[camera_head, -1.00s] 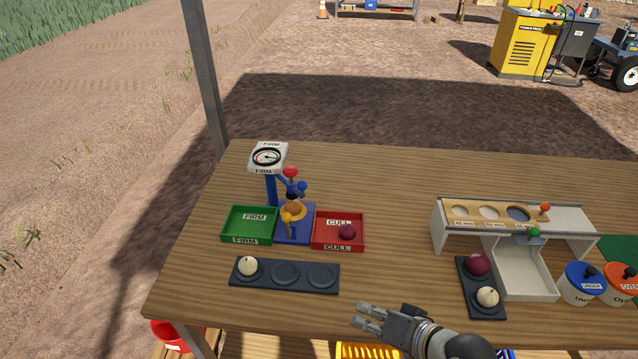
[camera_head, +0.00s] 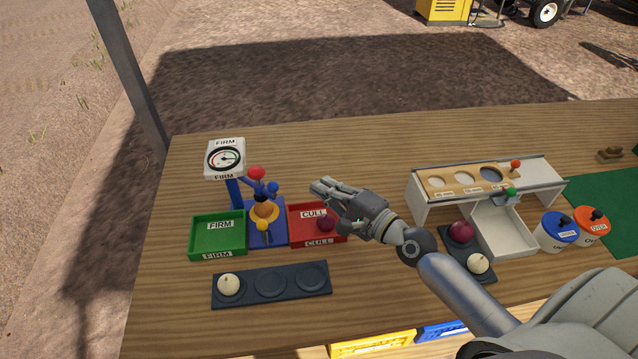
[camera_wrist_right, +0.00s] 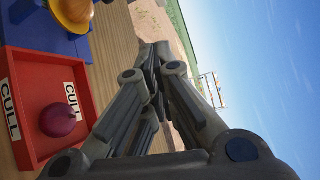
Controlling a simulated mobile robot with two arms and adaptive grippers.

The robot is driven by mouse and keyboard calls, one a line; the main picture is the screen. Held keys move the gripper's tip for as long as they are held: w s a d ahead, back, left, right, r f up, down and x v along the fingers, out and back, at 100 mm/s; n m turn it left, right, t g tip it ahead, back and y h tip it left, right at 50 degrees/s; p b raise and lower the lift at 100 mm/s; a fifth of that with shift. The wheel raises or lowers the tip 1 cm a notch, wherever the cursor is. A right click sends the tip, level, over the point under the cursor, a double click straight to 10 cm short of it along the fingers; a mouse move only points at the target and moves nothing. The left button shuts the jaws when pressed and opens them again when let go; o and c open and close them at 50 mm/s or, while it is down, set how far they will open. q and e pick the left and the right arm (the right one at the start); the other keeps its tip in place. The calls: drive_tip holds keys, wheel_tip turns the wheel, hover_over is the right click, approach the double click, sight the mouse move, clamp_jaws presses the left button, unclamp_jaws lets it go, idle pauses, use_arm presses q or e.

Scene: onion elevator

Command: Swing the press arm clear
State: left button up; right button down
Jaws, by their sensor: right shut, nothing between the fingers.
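The blue press (camera_head: 268,220) stands at the left of the table, with a round gauge (camera_head: 225,158) marked FIRM on its post. Its press arm (camera_head: 262,187) has a red knob (camera_head: 256,172) and a blue knob at its end, above an orange-brown onion (camera_head: 265,209) on the yellow seat. My right gripper (camera_head: 319,187) is shut and empty, above and behind the red CULL tray, right of the press and apart from it. In the right wrist view its fingers (camera_wrist_right: 154,55) meet, and the onion (camera_wrist_right: 76,10) shows at the top left. My left gripper is not in view.
The red CULL tray (camera_head: 299,239) holds a purple onion (camera_head: 326,223). A green FIRM tray (camera_head: 194,236) is left of the press. A dark tray (camera_head: 250,298) with a white onion lies in front. A sizing stand (camera_head: 418,205) and lidded pots stand right.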

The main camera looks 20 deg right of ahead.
use_arm(q)
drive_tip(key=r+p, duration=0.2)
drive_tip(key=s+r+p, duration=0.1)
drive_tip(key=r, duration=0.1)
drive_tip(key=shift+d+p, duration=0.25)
drive_tip(key=shift+p, duration=0.1)
use_arm(e)
drive_tip(key=w+a, duration=0.4)
drive_tip(key=a, duration=0.2)
drive_tip(key=shift+w, duration=0.4)
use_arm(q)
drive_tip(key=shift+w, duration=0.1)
